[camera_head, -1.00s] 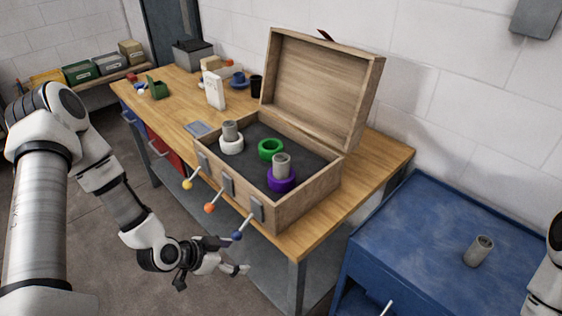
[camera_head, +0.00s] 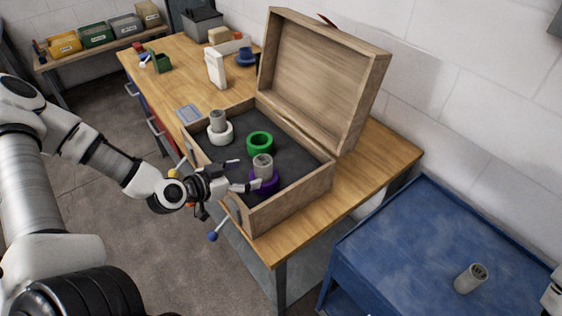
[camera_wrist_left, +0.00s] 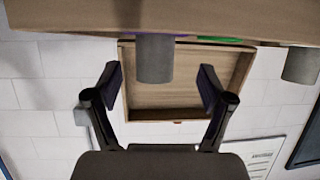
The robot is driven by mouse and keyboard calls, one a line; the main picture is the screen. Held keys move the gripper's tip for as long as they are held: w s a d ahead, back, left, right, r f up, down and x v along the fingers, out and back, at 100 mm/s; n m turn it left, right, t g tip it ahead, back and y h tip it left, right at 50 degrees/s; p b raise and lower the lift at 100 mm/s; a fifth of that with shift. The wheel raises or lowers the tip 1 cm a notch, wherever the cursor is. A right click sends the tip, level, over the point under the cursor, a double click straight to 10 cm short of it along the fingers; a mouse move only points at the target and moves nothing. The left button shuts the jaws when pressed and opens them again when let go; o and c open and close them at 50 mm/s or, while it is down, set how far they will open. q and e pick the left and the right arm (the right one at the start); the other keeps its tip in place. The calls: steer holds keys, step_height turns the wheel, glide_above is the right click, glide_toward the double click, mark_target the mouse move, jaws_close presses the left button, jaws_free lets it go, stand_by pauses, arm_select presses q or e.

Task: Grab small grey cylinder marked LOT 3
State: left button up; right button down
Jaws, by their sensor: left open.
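Three small grey cylinders show in the head view, and I cannot read a lot number on any. One cylinder (camera_head: 263,167) stands in a purple ring (camera_head: 266,186), another (camera_head: 218,121) in a white ring (camera_head: 220,137), both inside the wooden box (camera_head: 288,210). The third cylinder (camera_head: 470,279) stands on the blue cabinet at right. My left gripper (camera_head: 247,174) is open at the box's front side, its fingers close to the cylinder in the purple ring. In the upside-down left wrist view, that cylinder (camera_wrist_left: 155,60) shows between the open fingers, not gripped. My right gripper is out of view.
A green ring (camera_head: 259,143) lies empty in the box, whose lid (camera_head: 315,80) stands open behind. Levers with coloured knobs, one blue (camera_head: 213,236), stick out of the box front. The wooden table (camera_head: 385,150) is clear right of the box. The blue cabinet (camera_head: 410,250) has free top space.

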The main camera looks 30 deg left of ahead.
mark_target(256, 170)
arm_select(q)
steer(key=shift+w+d+f+b, duration=0.1)
steer(key=shift+w+f+b, duration=0.05)
steer(key=shift+f+b, duration=0.25)
steer(key=shift+r+b, duration=0.2)
steer(key=shift+b, duration=0.2)
steer(key=x, duration=0.5)
steer(key=shift+w+d+r, duration=0.25)
steer(key=shift+w+d, duration=0.15)
steer(key=shift+d, duration=0.05)
steer(key=shift+a, duration=0.1)
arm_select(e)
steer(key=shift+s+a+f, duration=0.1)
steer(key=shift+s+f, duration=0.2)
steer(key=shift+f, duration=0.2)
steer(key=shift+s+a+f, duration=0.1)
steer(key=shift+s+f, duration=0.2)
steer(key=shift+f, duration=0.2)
arm_select(q)
steer(key=c, duration=0.4)
jaws_close()
steer(key=shift+r, duration=0.1)
